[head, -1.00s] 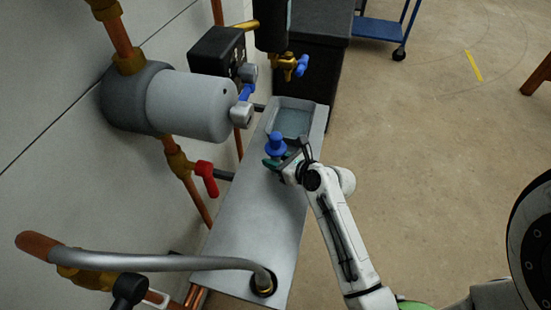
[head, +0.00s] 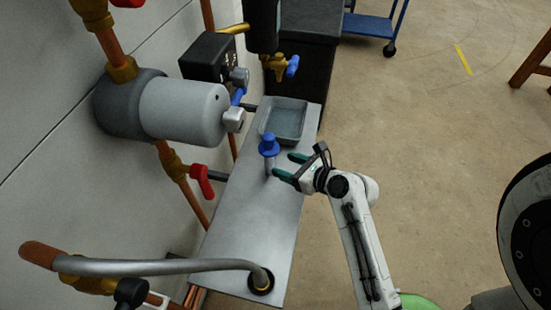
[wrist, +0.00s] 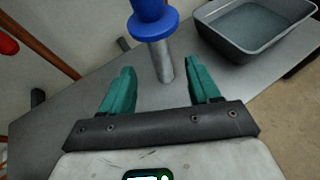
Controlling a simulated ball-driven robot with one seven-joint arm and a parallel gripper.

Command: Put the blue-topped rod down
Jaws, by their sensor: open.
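The blue-topped rod (head: 268,148) stands upright on the grey metal bench top (head: 245,215), just in front of the grey tray. In the wrist view the rod (wrist: 160,48) shows its blue cap and flange above a short metal shank, beyond the fingertips. My gripper (head: 285,166) is to the right of the rod in the head view, with its green fingers apart and empty. In the wrist view the gripper (wrist: 156,88) has a clear gap between its fingers, and they do not touch the rod.
A grey tray (head: 260,125) sits on the bench behind the rod, and shows in the wrist view (wrist: 228,45). Pipes and a red-handled valve (head: 202,180) line the wall at left. A bent grey pipe (head: 170,266) crosses the near end. The bench middle is clear.

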